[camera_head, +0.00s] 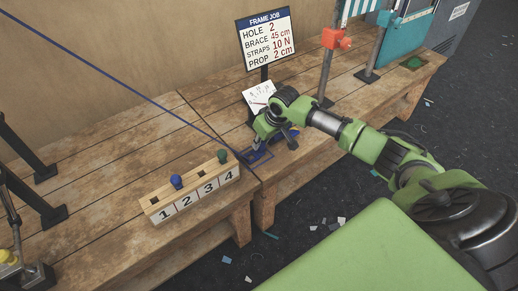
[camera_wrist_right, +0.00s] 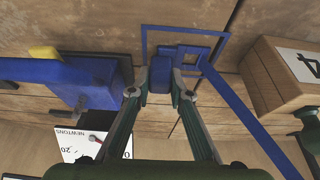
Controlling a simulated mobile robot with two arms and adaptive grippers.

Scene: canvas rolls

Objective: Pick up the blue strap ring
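The blue strap ring (camera_wrist_right: 222,48) is a thin square frame at the table's edge. A blue strap (camera_wrist_right: 240,110) runs from it. In the head view the ring (camera_head: 258,156) lies by the seam between the two tables, just below my right gripper (camera_head: 272,146). In the right wrist view the fingers of my right gripper (camera_wrist_right: 161,84) stand close on either side of a small blue block (camera_wrist_right: 160,73) beside the ring. I cannot tell whether they press on it, or whether the block joins the ring. My left gripper is not in view.
A numbered wooden block (camera_head: 196,190) with a blue and a green peg stands left of the gripper. A blue device (camera_wrist_right: 80,82) and a white dial card (camera_wrist_right: 90,136) lie close to the fingers. A job sign (camera_head: 267,38) stands behind. Bare tabletop (camera_head: 110,130) lies left.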

